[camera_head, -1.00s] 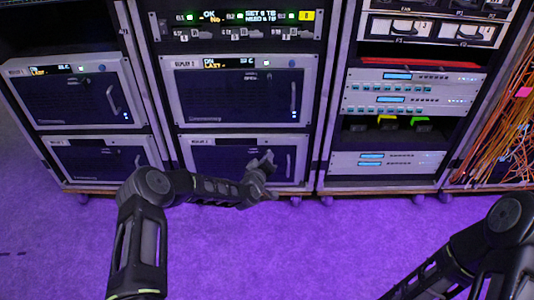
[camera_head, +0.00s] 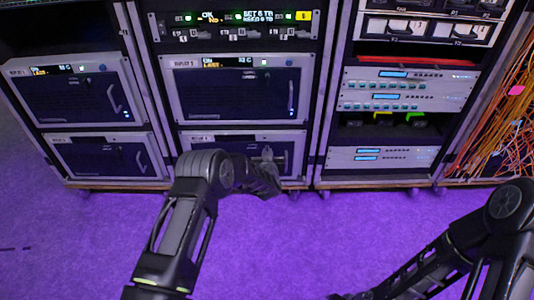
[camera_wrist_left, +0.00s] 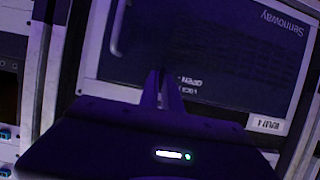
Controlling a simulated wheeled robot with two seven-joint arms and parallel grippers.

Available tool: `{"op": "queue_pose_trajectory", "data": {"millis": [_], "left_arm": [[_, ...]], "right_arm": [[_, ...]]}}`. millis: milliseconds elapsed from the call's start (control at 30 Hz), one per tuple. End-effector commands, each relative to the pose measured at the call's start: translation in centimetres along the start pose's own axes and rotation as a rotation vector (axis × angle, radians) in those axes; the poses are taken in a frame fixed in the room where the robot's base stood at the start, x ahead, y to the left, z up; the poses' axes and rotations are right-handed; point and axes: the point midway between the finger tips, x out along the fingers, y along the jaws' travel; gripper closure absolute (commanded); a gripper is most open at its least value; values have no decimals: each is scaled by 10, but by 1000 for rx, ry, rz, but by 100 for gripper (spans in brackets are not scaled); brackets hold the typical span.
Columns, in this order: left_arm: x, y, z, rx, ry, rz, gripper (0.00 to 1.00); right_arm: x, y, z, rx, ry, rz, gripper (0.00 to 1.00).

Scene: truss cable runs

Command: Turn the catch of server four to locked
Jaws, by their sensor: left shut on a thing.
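Server four (camera_head: 215,165) is the lower unit of the middle rack, a dark front in a light frame. In the left wrist view it appears upside down (camera_wrist_left: 215,60), with the label "REPLAY 4" and small "OPEN" and "LOCK" lettering. My left gripper (camera_head: 267,153) is at the right part of its front. In the wrist view its fingertips (camera_wrist_left: 161,80) are shut on the catch, beside the lettering. The catch is hidden by the fingers, so I cannot tell which way it points. My right arm shows at the lower right; its gripper is out of view.
Another server (camera_head: 240,90) stands directly above, with a lit display and an upright handle. Similar units fill the left rack (camera_head: 75,90). Light rack units (camera_head: 385,158) are to the right, and orange cables (camera_head: 500,110) hang at far right. The purple floor in front is open.

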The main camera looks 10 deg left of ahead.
Motion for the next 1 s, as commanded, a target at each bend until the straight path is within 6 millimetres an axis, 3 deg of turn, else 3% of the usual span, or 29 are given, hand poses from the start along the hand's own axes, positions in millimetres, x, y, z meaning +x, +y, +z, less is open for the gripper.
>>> {"op": "queue_pose_trajectory", "data": {"millis": [500,533,767,1000], "left_arm": [[0,-1,2,25,-2,-11,100],[0,-1,2,25,-2,-11,90],[0,0,1,24,-2,-10,71],[0,0,1,23,-1,-9,71]], "right_arm": [[0,0,0,0,0,0,100],[0,0,0,0,0,0,100],[0,0,0,0,0,0,100],[0,0,0,0,0,0,100]]}}
